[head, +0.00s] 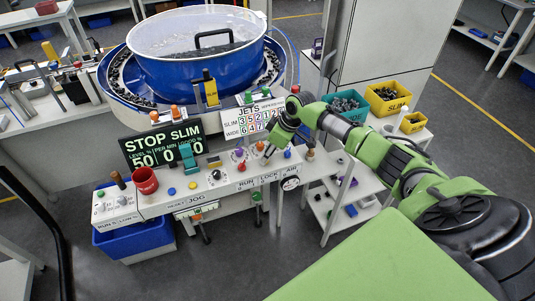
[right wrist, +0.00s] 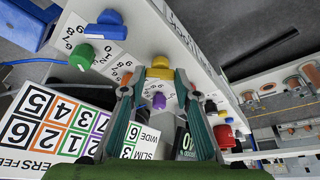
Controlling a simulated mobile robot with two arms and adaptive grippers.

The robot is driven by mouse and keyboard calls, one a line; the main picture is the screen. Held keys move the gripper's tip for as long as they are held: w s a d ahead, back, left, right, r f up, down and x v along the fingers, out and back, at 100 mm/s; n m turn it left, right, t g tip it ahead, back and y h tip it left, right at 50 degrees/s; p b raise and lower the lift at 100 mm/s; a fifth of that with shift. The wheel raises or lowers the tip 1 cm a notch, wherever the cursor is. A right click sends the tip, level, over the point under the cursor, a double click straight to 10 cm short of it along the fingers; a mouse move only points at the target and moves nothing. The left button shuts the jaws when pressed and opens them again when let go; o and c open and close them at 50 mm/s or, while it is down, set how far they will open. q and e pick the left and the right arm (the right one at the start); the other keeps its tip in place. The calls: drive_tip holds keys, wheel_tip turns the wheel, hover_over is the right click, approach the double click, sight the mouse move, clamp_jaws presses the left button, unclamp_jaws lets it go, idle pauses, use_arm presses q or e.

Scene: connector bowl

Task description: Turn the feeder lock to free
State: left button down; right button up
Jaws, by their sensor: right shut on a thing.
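The white control panel (head: 215,183) has RUN, LOCK and AIR lettering along its front edge. My right gripper (head: 269,152) reaches down over the panel from the right, above the LOCK lettering. In the right wrist view its two fingers (right wrist: 159,74) close on either side of a yellow knob (right wrist: 160,70), and it is shut on it. The knob's pointer and label are covered, so I cannot tell its setting or confirm it is the feeder lock. A purple knob (right wrist: 158,101) shows between the fingers, apart from the tips. My left gripper is not in view.
A red knob (head: 242,167) and a blue knob (head: 287,154) sit close to the gripper. The JETS number board (head: 250,120) and the STOP SLIM display (head: 162,145) stand behind. A red cup (head: 145,181) is at the left. The blue bowl feeder (head: 195,65) is at the back.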

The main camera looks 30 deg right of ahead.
drive_tip(key=o, duration=1.1)
drive_tip(key=shift+r, duration=0.1)
drive_tip(key=v, duration=1.1)
drive_tip(key=shift+s+d+r, duration=0.15)
drive_tip(key=shift+r, duration=0.2)
